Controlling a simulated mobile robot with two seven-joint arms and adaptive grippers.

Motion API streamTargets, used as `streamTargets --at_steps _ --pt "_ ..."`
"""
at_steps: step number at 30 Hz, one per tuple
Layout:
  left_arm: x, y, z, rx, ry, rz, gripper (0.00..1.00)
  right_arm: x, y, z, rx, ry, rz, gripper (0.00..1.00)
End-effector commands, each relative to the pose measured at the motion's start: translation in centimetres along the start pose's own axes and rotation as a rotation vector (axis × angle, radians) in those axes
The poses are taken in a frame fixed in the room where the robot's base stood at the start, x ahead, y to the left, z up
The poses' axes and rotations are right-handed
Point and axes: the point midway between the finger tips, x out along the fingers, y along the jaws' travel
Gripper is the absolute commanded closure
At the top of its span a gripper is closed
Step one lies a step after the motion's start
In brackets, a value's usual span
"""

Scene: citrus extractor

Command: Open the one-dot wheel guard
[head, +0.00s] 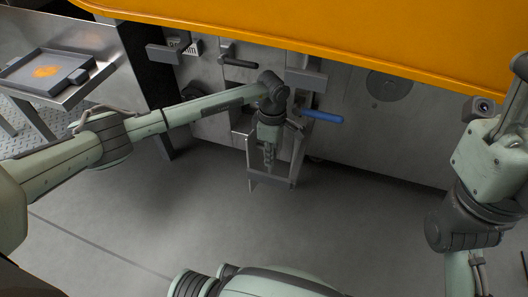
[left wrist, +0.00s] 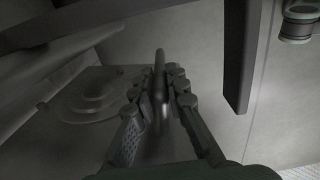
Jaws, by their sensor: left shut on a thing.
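My left gripper (head: 269,158) reaches down in front of the machine's lower front, within a grey metal frame (head: 272,182). In the left wrist view its fingers (left wrist: 161,92) are shut on a thin dark upright bar (left wrist: 160,62), which looks like a handle. Which part the bar belongs to is largely hidden. No dot mark can be read, so I cannot tell which guard is the one-dot wheel guard. A round raised shape (left wrist: 90,100) shows on a panel left of the fingers. My right arm is at the right edge; its jaws cannot be made out.
A blue handle (head: 321,116) sticks out right of my left gripper. Grey blocks (head: 305,78) and dark handles (head: 237,62) project from the machine front. An orange panel (head: 350,35) overhangs above. A tray (head: 45,71) stands at left. The grey floor (head: 150,220) in front is clear.

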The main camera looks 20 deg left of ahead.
Motion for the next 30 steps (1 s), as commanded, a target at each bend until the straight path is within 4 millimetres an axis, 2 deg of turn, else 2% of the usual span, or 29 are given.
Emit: streamTargets --at_steps 7,8,12,23,30 --pt "0.1 -0.1 -0.1 -0.005 0.001 -0.001 1.00 0.0 0.0 0.1 0.000 -0.001 0.005 0.60" --pt "0.1 -0.1 -0.1 -0.005 0.001 -0.001 0.84 0.0 0.0 0.1 0.000 -0.002 0.005 0.60" --pt "0.1 -0.1 -0.1 -0.004 0.001 -0.001 0.67 0.0 0.0 0.1 0.000 -0.001 0.004 0.60" --pt "-0.5 0.0 -0.1 -0.002 0.001 0.001 0.66 0.0 -0.1 0.2 0.002 -0.006 -0.008 0.60" --pt "-4.2 0.1 -0.1 -0.002 0.000 0.003 0.66 0.0 -0.1 0.2 0.001 -0.004 -0.005 0.60"
